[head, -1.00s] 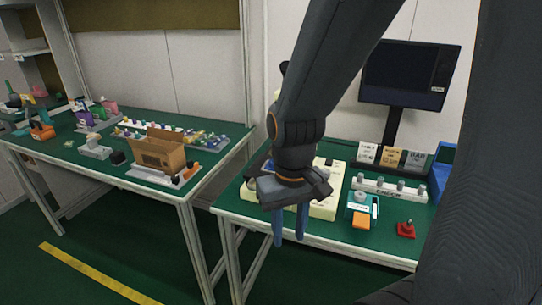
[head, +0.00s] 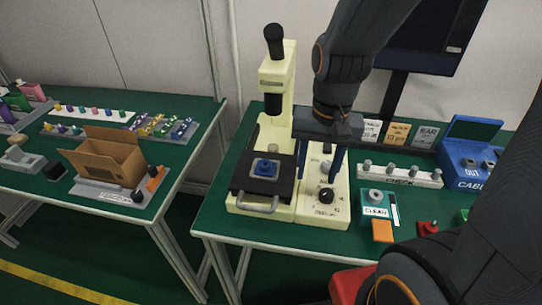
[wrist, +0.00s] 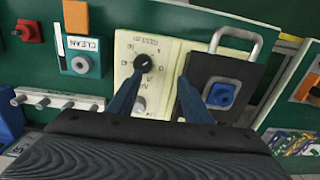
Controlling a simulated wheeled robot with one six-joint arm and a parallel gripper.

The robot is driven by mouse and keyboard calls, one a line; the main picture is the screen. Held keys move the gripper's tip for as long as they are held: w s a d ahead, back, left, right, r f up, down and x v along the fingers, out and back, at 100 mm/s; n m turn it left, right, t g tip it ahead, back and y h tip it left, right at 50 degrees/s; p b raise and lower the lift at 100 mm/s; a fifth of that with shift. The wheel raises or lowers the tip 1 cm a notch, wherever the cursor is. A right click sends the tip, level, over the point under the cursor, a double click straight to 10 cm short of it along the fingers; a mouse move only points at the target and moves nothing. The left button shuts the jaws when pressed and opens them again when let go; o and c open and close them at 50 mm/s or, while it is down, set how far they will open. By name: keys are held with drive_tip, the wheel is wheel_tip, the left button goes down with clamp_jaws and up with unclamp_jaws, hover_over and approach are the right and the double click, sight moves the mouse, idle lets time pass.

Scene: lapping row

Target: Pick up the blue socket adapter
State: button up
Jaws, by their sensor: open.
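The blue socket adapter (head: 264,168) sits on the dark plate (head: 247,182) of a cream press-like machine (head: 274,75). It also shows in the wrist view (wrist: 222,95), right of the right fingertip, its blue top with a round centre. My gripper (head: 318,165) is open and empty. In the head view its two blue fingers hang over the machine's cream control panel, to the right of the adapter. In the wrist view the gripper (wrist: 160,98) has its fingers apart, with the panel and its black knob between and beyond them. The adapter is uncovered and apart from the fingers.
The machine's column and dark handle (head: 274,40) rise behind the plate. A metal bar handle (head: 258,206) is at its front. To the right are a CLEAN box (head: 376,203), a white peg rack (head: 401,175) and a blue case (head: 468,165). A cardboard box (head: 105,157) stands on the left table.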

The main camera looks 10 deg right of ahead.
sight(265, 167)
drive_tip(key=w+a+r+m+p, duration=0.2)
drive_tip(key=a+m+p, duration=0.1)
drive_tip(key=m, duration=0.3)
drive_tip(key=w+a+r+m+p, duration=0.2)
drive_tip(key=a+r+m+p, duration=0.1)
drive_tip(key=m, duration=0.3)
drive_tip(key=w+a+r+m+y+p, duration=0.1)
drive_tip(key=w+a+r+m+p, duration=0.1)
drive_tip(key=m, duration=0.4)
drive_tip(key=shift+a+r+p, duration=0.15)
drive_tip(key=shift+a+p, duration=0.4)
drive_tip(key=shift+a, duration=0.2)
drive_tip(key=shift+f, duration=0.3)
drive_tip(key=shift+a+f+p, duration=0.1)
drive_tip(key=shift+a+f, duration=0.1)
drive_tip(key=shift+f, duration=1)
drive_tip(key=shift+a+f+p, duration=0.1)
drive_tip(key=shift+a+f, duration=0.05)
drive_tip(key=shift+f, duration=1)
drive_tip(key=shift+a+f+p, duration=0.1)
drive_tip(key=shift+a+f, duration=0.1)
drive_tip(key=shift+f, duration=1)
drive_tip(key=shift+c, duration=0.2)
drive_tip(key=c, duration=0.8)
drive_tip(key=shift+c, duration=0.2)
